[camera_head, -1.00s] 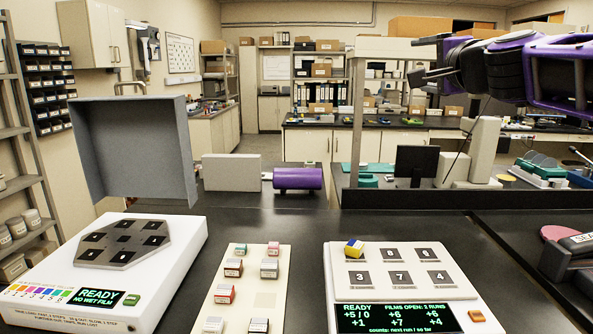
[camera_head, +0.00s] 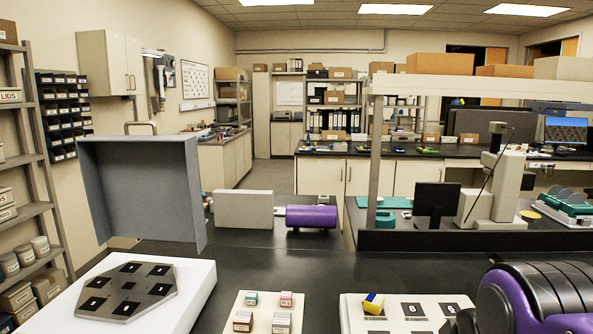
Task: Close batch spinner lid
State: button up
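The batch spinner is a white box (camera_head: 196,290) at the lower left, cut off by the bottom edge. On its top is a grey polygonal plate (camera_head: 122,313) with several black squares. The spinner lid (camera_head: 140,190) is a grey, shallow, hollow cover. It stands raised and open at the spinner's back, its hollow side facing me. My arm shows at the lower right in purple and black. A dark part at its left end, probably my gripper (camera_head: 462,322), is at the bottom edge, well right of the lid and not touching it. Its fingers cannot be made out.
A pale tray (camera_head: 262,309) with several small labelled blocks is right of the spinner. A white numbered board (camera_head: 352,318) with a yellow-and-blue block (camera_head: 373,303) lies farther right.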

aim_at(149, 187)
jog(key=k+u, duration=0.2)
jog(key=u, duration=0.15)
jog(key=k+j+u, duration=0.15)
jog(key=u, duration=0.15)
jog(key=j+u, duration=0.1)
jog(key=u, duration=0.3)
jog(key=k+j+u, duration=0.1)
jog(key=u, duration=0.3)
jog(key=j+u, duration=0.2)
jog(key=u, duration=0.2)
jog(key=i+j+u, duration=0.1)
jog(key=u, duration=0.3)
jog(key=i+j+u, duration=0.15)
jog(key=u, duration=0.2)
jog(key=i+j+u, duration=0.1)
jog(key=u, duration=0.3)
jog(key=i+j, duration=0.15)
jog(key=i, duration=1.05)
jog(key=i+z, duration=0.25)
jog(key=i, duration=0.3)
jog(key=i+j+z, duration=0.2)
jog(key=i, duration=0.3)
jog(key=i+z, duration=0.95)
jog(key=i+l+z, duration=0.1)
jog(key=i+z, duration=0.75)
